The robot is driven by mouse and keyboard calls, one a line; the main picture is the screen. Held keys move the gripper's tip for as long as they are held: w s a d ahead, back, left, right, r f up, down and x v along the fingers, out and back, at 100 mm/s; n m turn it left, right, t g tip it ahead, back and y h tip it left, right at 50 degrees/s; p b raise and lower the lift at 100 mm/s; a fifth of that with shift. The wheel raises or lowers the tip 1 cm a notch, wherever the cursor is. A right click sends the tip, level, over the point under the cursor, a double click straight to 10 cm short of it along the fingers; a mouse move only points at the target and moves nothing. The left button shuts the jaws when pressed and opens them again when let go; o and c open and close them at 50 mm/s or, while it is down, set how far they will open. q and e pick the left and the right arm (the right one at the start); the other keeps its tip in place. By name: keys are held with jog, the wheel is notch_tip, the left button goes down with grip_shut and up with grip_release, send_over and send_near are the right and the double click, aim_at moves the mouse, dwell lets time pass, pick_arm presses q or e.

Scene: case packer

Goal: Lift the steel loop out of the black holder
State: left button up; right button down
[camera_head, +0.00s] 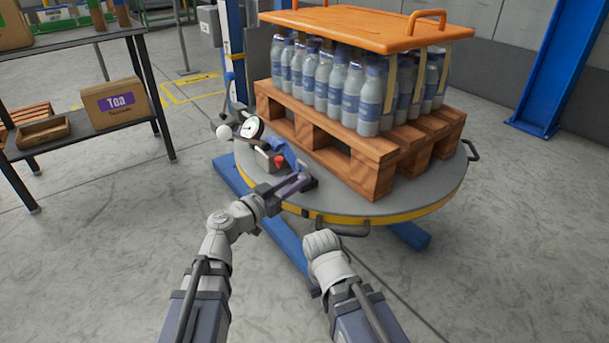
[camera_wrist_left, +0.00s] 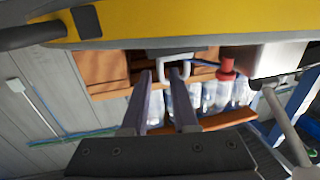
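My left gripper (camera_head: 301,181) reaches over the near edge of the round platform, beside the small black holder (camera_head: 312,183). In the left wrist view its two fingers (camera_wrist_left: 161,73) are apart, with a gap between them. The pale steel loop (camera_wrist_left: 186,64) shows just beyond the fingertips, below a grey block in that view. One finger covers part of the loop, and I cannot tell whether they touch. In the head view the gripper hides the loop. My right arm ends low in the middle of the head view; its fingers do not show.
The round platform (camera_head: 420,200) has a yellow rim and bears a wooden pallet (camera_head: 370,160) of bottles under an orange lid (camera_head: 370,27). A gauge (camera_head: 252,128) and a red knob (camera_head: 280,161) stand close behind the left gripper. Shelves with a box (camera_head: 117,104) stand left.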

aim_at(307, 172)
pick_arm(q)
jog(key=shift+x, duration=3.9)
jog(key=shift+r, duration=0.1)
jog(key=shift+c, duration=0.3)
grip_shut()
